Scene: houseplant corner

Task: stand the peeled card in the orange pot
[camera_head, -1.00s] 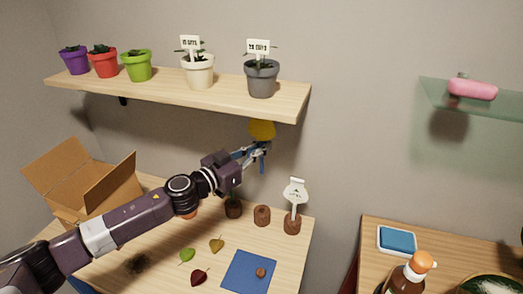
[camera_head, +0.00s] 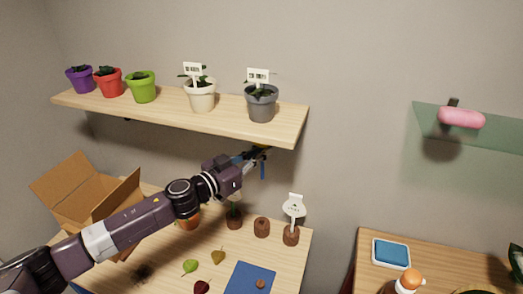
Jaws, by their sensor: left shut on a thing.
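The orange pot (camera_head: 188,223) stands on the lower table, below and left of the gripper, partly hidden behind my left arm. My right gripper is not in view.
The shelf (camera_head: 215,121) holds several potted plants, two with white labels. On the table are brown plugs (camera_head: 262,227), one bearing a white tag (camera_head: 294,207), loose leaves, a blue mat (camera_head: 250,278) and an open cardboard box (camera_head: 75,200). A side table stands right.

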